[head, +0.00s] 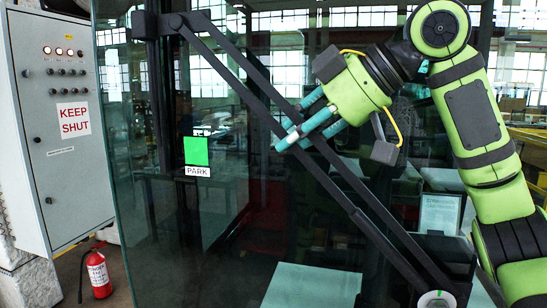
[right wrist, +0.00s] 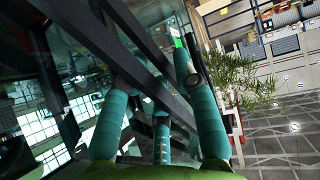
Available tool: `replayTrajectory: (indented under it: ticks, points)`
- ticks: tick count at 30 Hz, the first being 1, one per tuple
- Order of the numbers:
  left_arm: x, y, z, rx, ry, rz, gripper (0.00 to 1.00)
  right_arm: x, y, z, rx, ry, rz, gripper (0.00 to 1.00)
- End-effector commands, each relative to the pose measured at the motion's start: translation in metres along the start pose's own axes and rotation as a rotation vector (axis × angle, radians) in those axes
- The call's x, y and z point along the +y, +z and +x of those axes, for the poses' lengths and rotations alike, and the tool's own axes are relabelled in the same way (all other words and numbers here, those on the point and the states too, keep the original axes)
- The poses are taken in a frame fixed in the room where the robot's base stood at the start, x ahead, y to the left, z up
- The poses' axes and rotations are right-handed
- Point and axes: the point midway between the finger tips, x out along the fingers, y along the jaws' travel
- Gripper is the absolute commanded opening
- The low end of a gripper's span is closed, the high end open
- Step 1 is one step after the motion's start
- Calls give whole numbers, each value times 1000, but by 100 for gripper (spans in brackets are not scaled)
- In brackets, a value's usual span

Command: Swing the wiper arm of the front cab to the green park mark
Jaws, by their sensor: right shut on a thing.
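The wiper arm (head: 356,212), two dark parallel bars, slants across the front cab's glass from upper left to lower right in the head view. Its upper end meets a dark block at the upper left; its lower end reaches a round fitting at the lower right. The green park mark (head: 196,150), with a PARK label below, is on the glass left of and below the bars. My right gripper (head: 291,140), with teal fingers, is shut on the wiper arm about midway along. In the right wrist view the fingers straddle a dark bar (right wrist: 132,72). My left gripper is out of view.
A grey control cabinet (head: 35,125) with a KEEP SHUT sign stands at the left. A red fire extinguisher (head: 98,275) is on the floor below it. The curved cab glass (head: 140,215) lies close behind the bars. The right wrist view shows a plant (right wrist: 255,80) beyond the gripper.

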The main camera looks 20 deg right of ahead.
Motion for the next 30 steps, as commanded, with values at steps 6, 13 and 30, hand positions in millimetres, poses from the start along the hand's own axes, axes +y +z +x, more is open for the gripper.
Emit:
replayTrajectory:
  ticks: [6, 13, 30]
  points:
    - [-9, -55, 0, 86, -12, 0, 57, 11, -3, -34, 104, 24, 29, 0]
    - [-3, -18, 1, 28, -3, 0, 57, 11, -3, -36, 106, 24, 27, 0]
    - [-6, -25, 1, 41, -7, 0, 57, 9, -1, -41, 98, 18, 24, 51]
